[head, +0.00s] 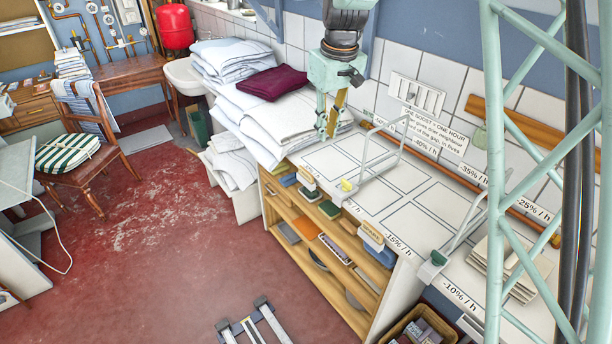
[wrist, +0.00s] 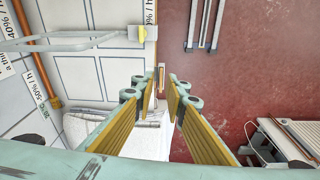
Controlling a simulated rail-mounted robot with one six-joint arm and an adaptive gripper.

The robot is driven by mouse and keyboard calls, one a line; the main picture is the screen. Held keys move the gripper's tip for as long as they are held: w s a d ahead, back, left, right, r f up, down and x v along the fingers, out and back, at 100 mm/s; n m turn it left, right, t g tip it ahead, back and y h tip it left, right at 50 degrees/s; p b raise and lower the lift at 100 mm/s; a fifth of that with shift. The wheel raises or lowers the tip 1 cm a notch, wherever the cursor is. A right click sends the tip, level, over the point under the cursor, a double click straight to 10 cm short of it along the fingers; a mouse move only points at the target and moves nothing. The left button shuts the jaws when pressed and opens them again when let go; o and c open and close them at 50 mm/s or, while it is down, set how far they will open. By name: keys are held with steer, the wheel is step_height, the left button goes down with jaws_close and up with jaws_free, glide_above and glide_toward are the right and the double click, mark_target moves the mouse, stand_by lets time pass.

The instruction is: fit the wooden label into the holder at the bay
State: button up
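My gripper (head: 329,128) is mint green with ochre finger pads and hangs above the left part of the worktop (head: 407,222). In the wrist view its fingers (wrist: 160,100) stand apart with nothing held between them. A small tan plate with dark lettering (head: 371,234), which looks like the wooden label, is at the worktop's front edge, right of my gripper. Beyond the fingertips in the wrist view, a small upright orange-brown piece with a pale middle (wrist: 161,78) sits at the worktop edge. I cannot tell whether it is the holder or a label.
A wire frame with a yellow end (head: 347,186) stands on the worktop; another with a green end (head: 438,258) stands farther right. Folded white linen (head: 282,112) and a maroon cloth (head: 272,83) lie to the left. Shelves below hold several items.

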steer(key=n+p, duration=0.1)
steer(key=p, duration=0.1)
glide_above(306, 171)
steer(key=s, duration=0.2)
step_height(306, 171, down, 9)
steer(key=shift+w+d+g, duration=0.25)
steer(key=shift+d+g, duration=0.05)
steer(key=shift+d, duration=0.1)
steer(key=shift+f, duration=0.1)
steer(key=shift+w+a+f+b, duration=0.1)
steer(key=shift+w+f+b, duration=0.05)
steer(key=shift+f, duration=1.2)
steer(key=shift+w+a+f+b, duration=0.1)
steer(key=shift+w+f, duration=0.05)
steer(key=shift+f, duration=1.25)
steer(key=shift+w+a+f+b, duration=0.1)
steer(key=shift+w+f+b, duration=0.05)
steer(key=shift+f, duration=1.2)
steer(key=shift+f, duration=0.15)
steer(key=shift+w+a+f, duration=0.1)
steer(key=shift+w+f, duration=0.1)
steer(key=shift+f, duration=1.05)
steer(key=shift+w+a+f, duration=0.1)
steer(key=shift+w+f, duration=0.1)
steer(key=shift+f, duration=1)
steer(key=shift+c, duration=0.7)
jaws_close()
steer(key=shift+r, duration=0.15)
